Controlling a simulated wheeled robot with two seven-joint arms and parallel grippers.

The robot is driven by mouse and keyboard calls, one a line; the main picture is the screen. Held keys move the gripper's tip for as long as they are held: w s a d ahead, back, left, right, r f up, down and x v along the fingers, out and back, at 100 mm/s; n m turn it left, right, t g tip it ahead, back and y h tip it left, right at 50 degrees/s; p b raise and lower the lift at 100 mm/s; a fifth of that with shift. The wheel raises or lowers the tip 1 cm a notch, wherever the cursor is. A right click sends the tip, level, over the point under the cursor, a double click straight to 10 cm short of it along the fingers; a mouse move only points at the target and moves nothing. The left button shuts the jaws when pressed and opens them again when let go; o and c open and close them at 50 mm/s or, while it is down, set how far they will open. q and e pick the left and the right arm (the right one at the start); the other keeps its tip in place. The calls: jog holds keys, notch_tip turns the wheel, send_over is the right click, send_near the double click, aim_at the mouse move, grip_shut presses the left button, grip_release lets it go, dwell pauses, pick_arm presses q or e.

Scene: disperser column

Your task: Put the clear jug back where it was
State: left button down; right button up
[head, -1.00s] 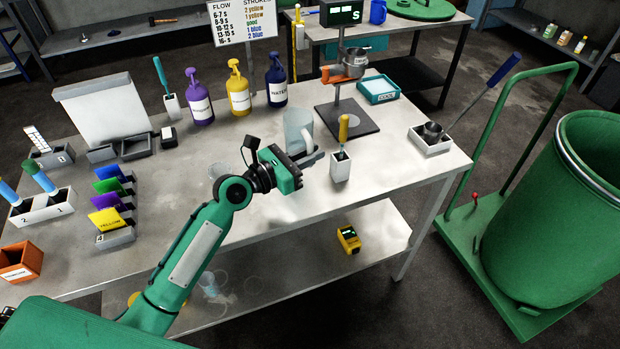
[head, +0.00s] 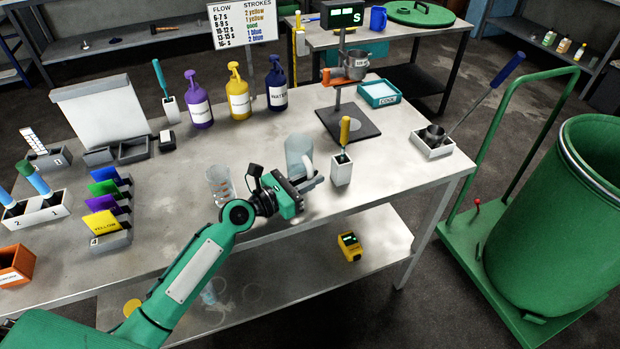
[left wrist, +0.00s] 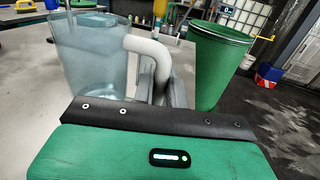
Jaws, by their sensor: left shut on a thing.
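The clear jug (head: 298,152) is a translucent bluish vessel with a pale handle, upright near the front of the steel table. My right gripper is not in view.
A small clear beaker (head: 220,184) stands left of the jug. A white holder with a yellow-handled tool (head: 342,170) stands close on its right. Behind are a black stand (head: 346,124) and pump bottles (head: 239,98). Bare table (head: 190,165) lies to the left.

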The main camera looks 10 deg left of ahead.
pick_arm(q)
jog(key=c, duration=1.4)
grip_release()
jog(key=shift+c, duration=0.2)
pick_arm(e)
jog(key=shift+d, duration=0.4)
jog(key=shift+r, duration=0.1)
